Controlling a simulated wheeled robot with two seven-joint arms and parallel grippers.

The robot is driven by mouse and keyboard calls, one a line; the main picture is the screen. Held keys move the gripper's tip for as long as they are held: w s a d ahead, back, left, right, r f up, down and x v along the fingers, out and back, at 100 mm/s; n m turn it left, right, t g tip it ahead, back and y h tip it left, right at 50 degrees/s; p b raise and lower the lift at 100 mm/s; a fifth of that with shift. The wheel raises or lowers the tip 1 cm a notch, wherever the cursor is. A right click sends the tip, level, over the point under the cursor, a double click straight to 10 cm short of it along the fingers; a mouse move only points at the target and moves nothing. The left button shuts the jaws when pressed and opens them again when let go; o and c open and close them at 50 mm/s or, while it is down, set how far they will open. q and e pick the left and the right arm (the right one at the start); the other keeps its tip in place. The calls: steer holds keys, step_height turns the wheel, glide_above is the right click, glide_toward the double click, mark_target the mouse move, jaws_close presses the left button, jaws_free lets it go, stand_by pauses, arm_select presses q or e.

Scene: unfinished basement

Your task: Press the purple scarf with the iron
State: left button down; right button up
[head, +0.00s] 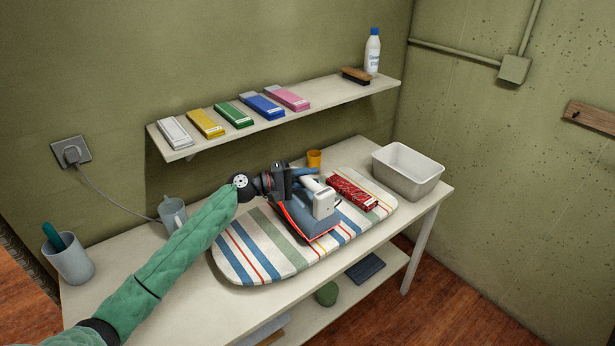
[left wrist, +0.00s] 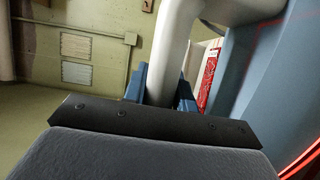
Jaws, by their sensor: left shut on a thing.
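My left gripper (head: 292,178) is shut on the handle of the blue-grey and white iron (head: 312,222), which has a red line along its lower edge. The iron is over the middle of the striped ironing board (head: 245,262); I cannot tell whether it touches the cloth. In the left wrist view the white handle (left wrist: 175,50) runs between my blue fingers (left wrist: 160,88). A red patterned folded cloth (head: 352,190) lies on the board just right of the iron. I see no clearly purple scarf; a pink folded piece (head: 287,98) lies on the shelf. My right gripper is not in view.
The wall shelf (head: 330,100) also holds several coloured folded pieces, a brush (head: 356,75) and a bottle (head: 373,52). On the table stand a white bin (head: 408,172), an orange cup (head: 314,159), a grey mug (head: 173,213) and a pot (head: 68,262).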

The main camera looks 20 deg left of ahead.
arm_select(q)
steer(key=shift+s+d+r, duration=0.1)
steer(key=shift+s+d, duration=0.35)
steer(key=shift+d, duration=0.15)
stand_by(0.4)
steer(key=shift+w+a+b, duration=0.5)
steer(key=shift+a, duration=0.15)
stand_by(0.7)
stand_by(0.7)
step_height(320, 180, up, 9)
steer(key=p, duration=0.4)
stand_by(0.8)
stand_by(0.3)
